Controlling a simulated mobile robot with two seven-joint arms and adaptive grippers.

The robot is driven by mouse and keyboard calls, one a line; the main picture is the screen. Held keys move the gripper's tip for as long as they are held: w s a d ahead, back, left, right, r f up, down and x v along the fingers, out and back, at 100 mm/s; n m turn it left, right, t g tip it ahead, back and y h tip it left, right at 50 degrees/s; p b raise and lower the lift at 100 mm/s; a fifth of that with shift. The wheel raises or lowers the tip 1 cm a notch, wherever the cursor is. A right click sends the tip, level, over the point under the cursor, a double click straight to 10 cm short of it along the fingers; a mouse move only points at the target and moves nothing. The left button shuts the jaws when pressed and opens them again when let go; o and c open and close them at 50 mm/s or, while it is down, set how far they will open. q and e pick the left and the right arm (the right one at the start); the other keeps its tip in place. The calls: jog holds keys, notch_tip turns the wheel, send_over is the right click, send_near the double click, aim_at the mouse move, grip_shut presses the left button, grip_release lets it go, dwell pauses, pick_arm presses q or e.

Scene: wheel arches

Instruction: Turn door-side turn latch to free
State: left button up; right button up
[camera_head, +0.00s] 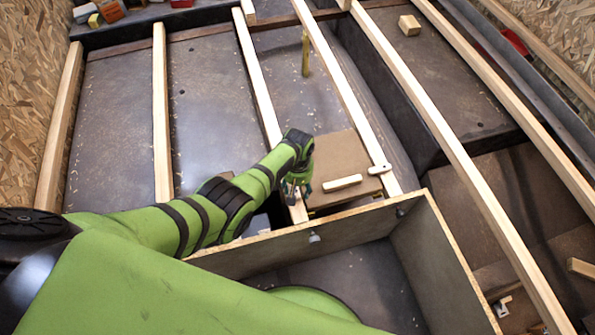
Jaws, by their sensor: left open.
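A brown panel (335,153) lies between two pale battens near the middle of the view. A pale wooden bar (342,183) is on its near part. A small light turn latch (379,169) with a dark spot sits at the panel's right edge, by the right batten. My left gripper (296,190) is open at the panel's left edge, over the left batten (259,75), and points down. The gripper and wrist cover what lies beneath them, so I cannot tell whether a latch is there or whether the fingers touch it. My right gripper is out of view.
An open-topped wooden box (440,255) stands in front of the panel, its rim close to my left forearm. Several long battens cross the dark floor. A small wood block (409,25) lies at the back right. A yellow upright strip (305,53) is behind the panel.

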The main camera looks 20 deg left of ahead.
aim_at(297, 190)
pick_arm(q)
notch_tip(297, 190, up, 11)
jog(key=shift+f, duration=0.2)
dwell(0.3)
jog(key=shift+s, duration=0.15)
